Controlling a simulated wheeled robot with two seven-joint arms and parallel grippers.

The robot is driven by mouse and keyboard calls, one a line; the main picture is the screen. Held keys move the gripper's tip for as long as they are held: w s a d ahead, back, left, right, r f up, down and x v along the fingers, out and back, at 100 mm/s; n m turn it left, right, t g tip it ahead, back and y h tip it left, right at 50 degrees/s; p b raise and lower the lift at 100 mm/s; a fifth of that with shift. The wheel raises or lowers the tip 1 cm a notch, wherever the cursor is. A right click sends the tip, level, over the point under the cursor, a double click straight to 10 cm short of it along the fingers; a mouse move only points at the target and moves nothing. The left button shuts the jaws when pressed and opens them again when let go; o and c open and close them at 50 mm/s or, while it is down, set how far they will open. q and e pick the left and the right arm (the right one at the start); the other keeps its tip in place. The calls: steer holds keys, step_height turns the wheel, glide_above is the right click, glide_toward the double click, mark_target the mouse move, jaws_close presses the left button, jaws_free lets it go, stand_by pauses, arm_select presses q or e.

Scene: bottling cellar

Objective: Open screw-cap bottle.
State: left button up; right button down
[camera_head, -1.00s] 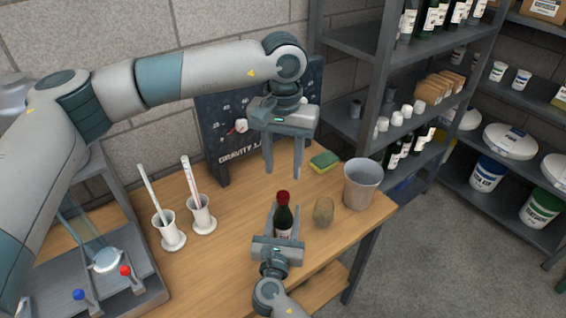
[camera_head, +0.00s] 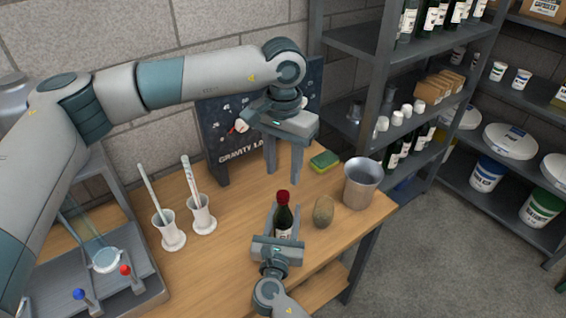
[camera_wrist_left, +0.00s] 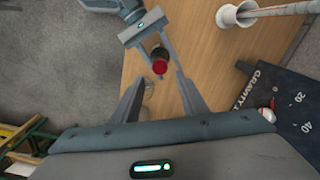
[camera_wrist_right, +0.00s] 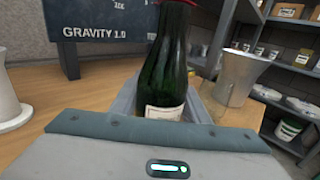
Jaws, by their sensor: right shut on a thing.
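My right gripper (camera_head: 283,212) is shut on the bottle's body from the front. My left gripper (camera_head: 283,178) hangs fingers-down above and slightly behind the cap, open and empty. In the left wrist view the red cap (camera_wrist_left: 159,66) shows beyond and between the spread fingertips, apart from them.
Two white cylinders with sticks (camera_head: 202,215) stand left. A dark board (camera_head: 222,150) stands behind.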

mark_target(283, 194)
arm_select(q)
steer(key=shift+f, duration=3.5)
jaws_close()
